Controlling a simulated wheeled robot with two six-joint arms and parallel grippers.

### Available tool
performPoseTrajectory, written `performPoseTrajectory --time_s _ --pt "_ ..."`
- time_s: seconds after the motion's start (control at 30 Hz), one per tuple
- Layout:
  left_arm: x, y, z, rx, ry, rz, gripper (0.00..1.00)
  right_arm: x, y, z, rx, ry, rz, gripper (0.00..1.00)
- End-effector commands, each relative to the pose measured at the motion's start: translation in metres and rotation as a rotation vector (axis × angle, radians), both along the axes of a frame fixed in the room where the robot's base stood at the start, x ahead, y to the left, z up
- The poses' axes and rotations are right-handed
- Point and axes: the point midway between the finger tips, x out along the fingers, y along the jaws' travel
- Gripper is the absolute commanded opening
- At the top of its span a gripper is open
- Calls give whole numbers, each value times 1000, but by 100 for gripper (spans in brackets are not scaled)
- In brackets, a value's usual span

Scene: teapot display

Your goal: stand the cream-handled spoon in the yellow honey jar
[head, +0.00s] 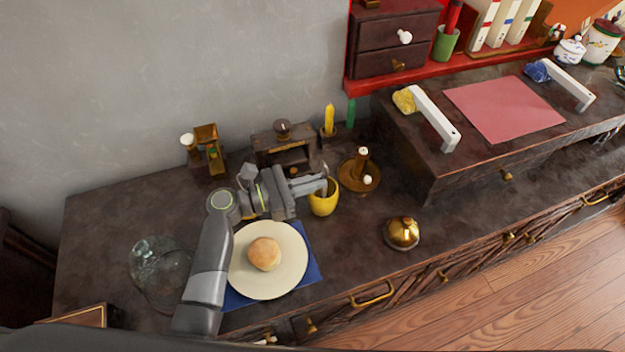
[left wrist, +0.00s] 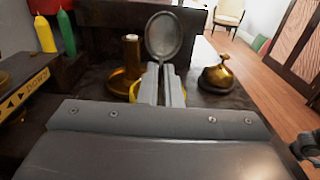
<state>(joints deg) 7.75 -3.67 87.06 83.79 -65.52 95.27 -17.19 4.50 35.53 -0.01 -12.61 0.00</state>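The yellow honey jar (head: 323,205) stands on the dark counter, right of the plate. My left gripper (head: 322,187) is at the jar's mouth, coming in from the left. In the left wrist view its fingers (left wrist: 161,88) are closed on a spoon (left wrist: 163,38), whose round metal bowl points up. The spoon's cream handle is hidden by the fingers and the jar. Parts of the jar's yellow rim (left wrist: 134,91) show beside the fingers. I cannot tell how deep the handle reaches.
A brass candle holder (head: 346,181) stands close behind the jar, and a brass bell (head: 402,233) lies to its right. A cream plate (head: 246,274) with a bun (head: 264,253) sits below my arm. A glass bowl (head: 150,260) is at left. The counter between jar and bell is clear.

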Motion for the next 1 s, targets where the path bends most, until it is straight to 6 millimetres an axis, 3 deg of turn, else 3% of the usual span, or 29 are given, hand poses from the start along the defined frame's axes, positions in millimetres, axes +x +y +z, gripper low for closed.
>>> performPoseTrajectory --time_s 0.1,0.13,0.3,0.63,1.0 --pt "0 0 0 0 0 0 0 0 0 0 0 1 0 34" --pt "0 0 0 0 0 0 8 0 0 0 0 1 0 34" --pt "0 0 0 0 0 0 30 -1 0 0 0 1 0 34" --pt "0 0 8 0 -2 0 30 -1 0 2 0 1 0 34" --pt "0 0 76 0 -4 -1 30 -1 -1 15 -1 1 0 34"
